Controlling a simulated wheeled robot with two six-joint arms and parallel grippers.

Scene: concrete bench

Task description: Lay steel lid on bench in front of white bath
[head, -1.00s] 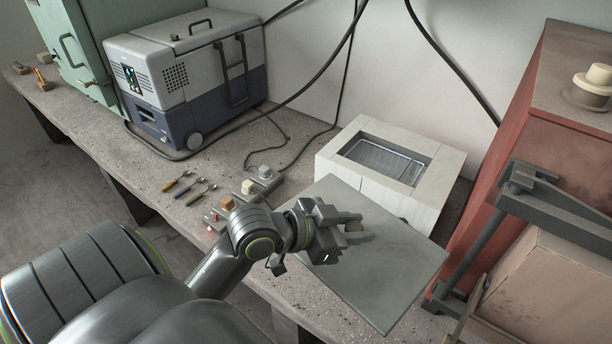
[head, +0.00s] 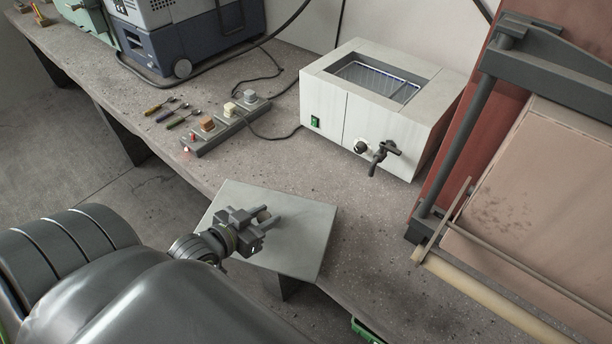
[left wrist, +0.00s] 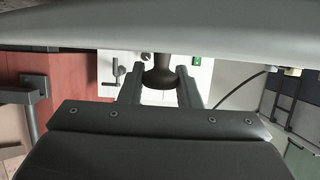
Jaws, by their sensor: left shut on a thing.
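The steel lid (head: 302,240) is a flat grey square plate, seen from above at the front edge of the bench, partly past that edge. My left gripper (head: 265,219) is shut on its knob near the middle of the plate. The dark knob (left wrist: 158,78) shows between the fingers in the left wrist view, with the lid (left wrist: 160,24) as a grey band across the top. I cannot tell whether the lid touches the bench. The white bath (head: 325,102) stands behind and to the right, its top open with a wire basket inside. My right gripper is not in view.
The concrete bench (head: 250,160) is bare between lid and bath. A tap (head: 383,153) sticks out of the bath's front. A power strip (head: 222,126) and small tools (head: 170,112) lie left. A red cabinet with a grey frame (head: 460,150) stands right.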

